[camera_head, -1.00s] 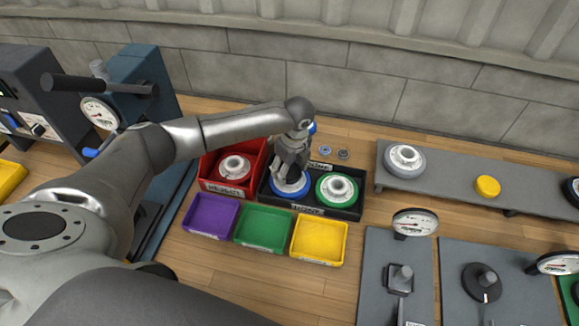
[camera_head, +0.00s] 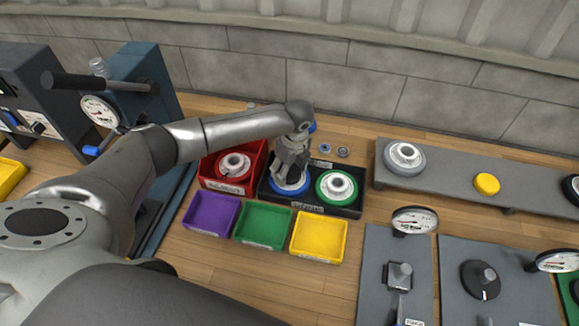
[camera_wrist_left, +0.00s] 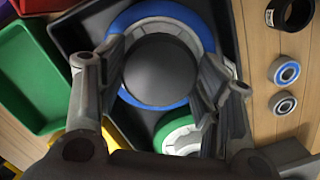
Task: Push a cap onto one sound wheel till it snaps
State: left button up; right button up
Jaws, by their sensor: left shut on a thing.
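A blue-rimmed wheel (camera_head: 291,183) with a pale hub lies flat in the left part of a black tray (camera_head: 350,209). A green-rimmed wheel (camera_head: 336,187) lies at its right in the same tray. My left gripper (camera_head: 290,176) points down over the blue wheel. In the left wrist view its fingers (camera_wrist_left: 160,85) are shut on a dark grey round cap (camera_wrist_left: 158,70). The cap covers the middle of the blue wheel (camera_wrist_left: 131,17); I cannot tell whether it is seated. My right gripper is not in view.
A red bin (camera_head: 210,180) left of the tray holds another wheel (camera_head: 233,166). Purple (camera_head: 211,215), green (camera_head: 263,225) and yellow (camera_head: 319,238) bins stand in front. A grey shelf (camera_head: 447,178) at right bears a wheel (camera_head: 405,157) and a yellow disc (camera_head: 486,184). Small rings (camera_head: 326,148) lie behind the tray.

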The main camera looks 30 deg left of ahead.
pick_arm(q)
jog(key=shift+f, duration=0.1)
dwell(0.4)
jog(key=o, duration=1)
jog(key=r, duration=0.4)
jog(key=d+r, duration=0.1)
jog(key=r, duration=0.7)
jog(key=shift+s+d, duration=0.2)
jog(key=shift+f, duration=0.1)
